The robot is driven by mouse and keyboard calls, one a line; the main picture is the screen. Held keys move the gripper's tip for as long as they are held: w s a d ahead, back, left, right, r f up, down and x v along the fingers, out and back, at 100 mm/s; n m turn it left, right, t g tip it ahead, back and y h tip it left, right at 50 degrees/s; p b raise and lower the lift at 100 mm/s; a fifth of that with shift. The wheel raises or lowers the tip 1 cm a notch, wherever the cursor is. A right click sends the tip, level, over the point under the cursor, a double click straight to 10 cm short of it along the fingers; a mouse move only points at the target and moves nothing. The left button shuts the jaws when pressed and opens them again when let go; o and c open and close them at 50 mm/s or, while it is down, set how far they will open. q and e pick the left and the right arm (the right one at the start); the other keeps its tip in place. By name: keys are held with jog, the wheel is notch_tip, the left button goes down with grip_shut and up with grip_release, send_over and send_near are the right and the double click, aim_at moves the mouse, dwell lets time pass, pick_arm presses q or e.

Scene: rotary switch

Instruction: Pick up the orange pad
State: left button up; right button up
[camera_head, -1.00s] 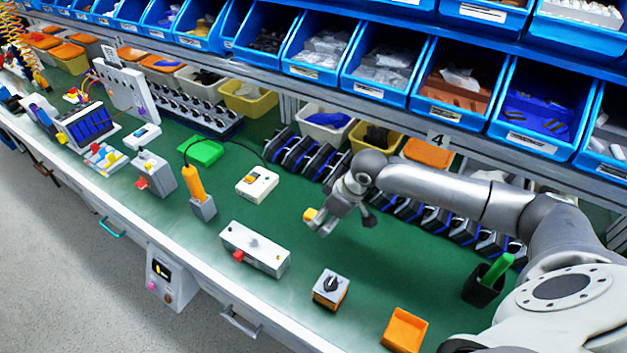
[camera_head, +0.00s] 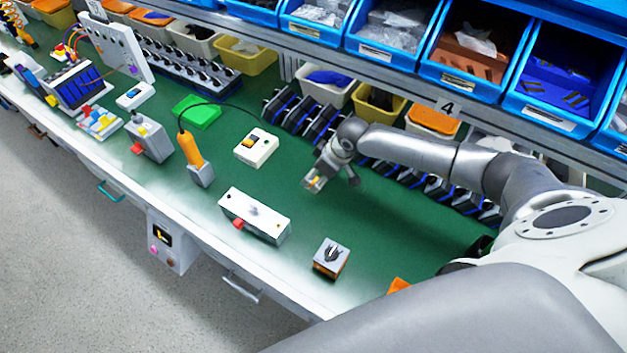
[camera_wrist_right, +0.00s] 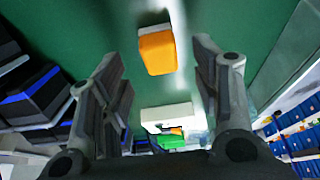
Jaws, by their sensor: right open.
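A small orange-yellow block (camera_wrist_right: 157,52), which I take for the orange pad, shows over the green table in the right wrist view. It appears between the finger lines and apart from both fingers. A yellow patch (camera_head: 315,182) at my right gripper's fingertips in the head view looks like the same piece, partly covered by a finger. My right gripper (camera_head: 332,182) is open above the bench, its fingers spread either side in the wrist view (camera_wrist_right: 160,75). Whether it touches the block cannot be told. My left gripper is not in view.
A white box with a yellow button (camera_head: 256,147), a long white switch box (camera_head: 255,215) and a rotary switch (camera_head: 331,258) stand nearby. An orange tray (camera_head: 399,284) is mostly hidden by my arm. Black-blue devices (camera_head: 300,125) line the back.

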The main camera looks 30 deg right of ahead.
aim_at(313, 183)
jog(key=shift+x, duration=1.45)
jog(key=c, duration=0.9)
